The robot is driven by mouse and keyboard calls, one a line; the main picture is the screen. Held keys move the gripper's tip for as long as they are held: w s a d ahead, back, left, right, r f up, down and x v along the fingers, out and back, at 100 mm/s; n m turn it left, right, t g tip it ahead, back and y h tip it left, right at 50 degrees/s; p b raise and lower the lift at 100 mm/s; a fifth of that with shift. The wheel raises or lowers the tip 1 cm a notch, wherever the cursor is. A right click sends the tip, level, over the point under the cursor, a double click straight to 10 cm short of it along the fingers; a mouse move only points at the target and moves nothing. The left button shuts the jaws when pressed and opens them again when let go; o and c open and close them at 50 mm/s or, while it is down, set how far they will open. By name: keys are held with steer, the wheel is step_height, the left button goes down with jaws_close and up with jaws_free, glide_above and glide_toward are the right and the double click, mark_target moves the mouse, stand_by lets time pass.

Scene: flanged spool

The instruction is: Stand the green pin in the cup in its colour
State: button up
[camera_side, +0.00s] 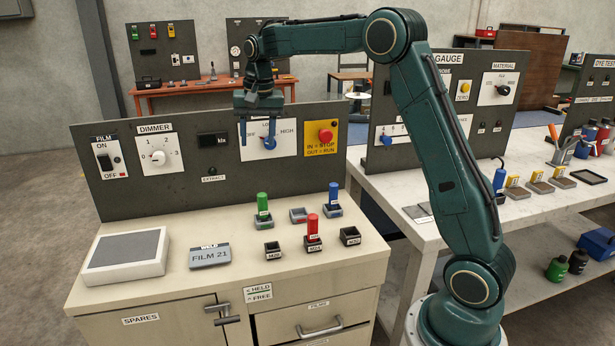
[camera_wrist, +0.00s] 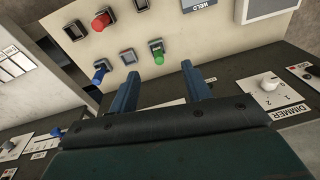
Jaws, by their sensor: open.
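The green pin (camera_side: 262,204) stands upright in the back-left grey cup (camera_side: 265,221); the pin also shows in the wrist view (camera_wrist: 157,48). My gripper (camera_side: 257,138) is open and empty, with blue fingers apart, high above the cabinet top and in front of the panel. In the wrist view my gripper's fingers (camera_wrist: 160,74) point toward the cups, with the green pin beyond the gap. A dark empty cup (camera_side: 272,251) stands front left and another dark empty cup (camera_side: 349,237) front right. I cannot read their labels or tell their colours.
A red pin (camera_side: 313,225) stands in the front-middle dark cup. A blue pin (camera_side: 333,194) stands in the back-right grey cup. Between them at the back is an empty cup with a reddish inside (camera_side: 298,215). A FILM 21 block (camera_side: 209,256) and a grey-topped box (camera_side: 125,254) lie left.

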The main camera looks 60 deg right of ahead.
steer(key=s+a+r+n+t, duration=0.1)
steer(key=s+a+r+n, duration=0.3)
steer(key=s, duration=0.5)
steer(key=s+a+r+n+t, duration=0.1)
steer(key=s+a+r, duration=0.2)
steer(key=s+a, duration=0.4)
steer(key=s+a+f+n+t, duration=0.1)
steer(key=s+f+n, duration=0.1)
steer(key=s, duration=0.6)
steer(key=s+a+f+n+t, duration=0.1)
steer(key=s+f, duration=0.3)
steer(key=s, duration=0.5)
steer(key=shift+s+a+f+n, duration=0.25)
steer(key=shift+a+n, duration=0.35)
steer(key=shift+n, duration=0.3)
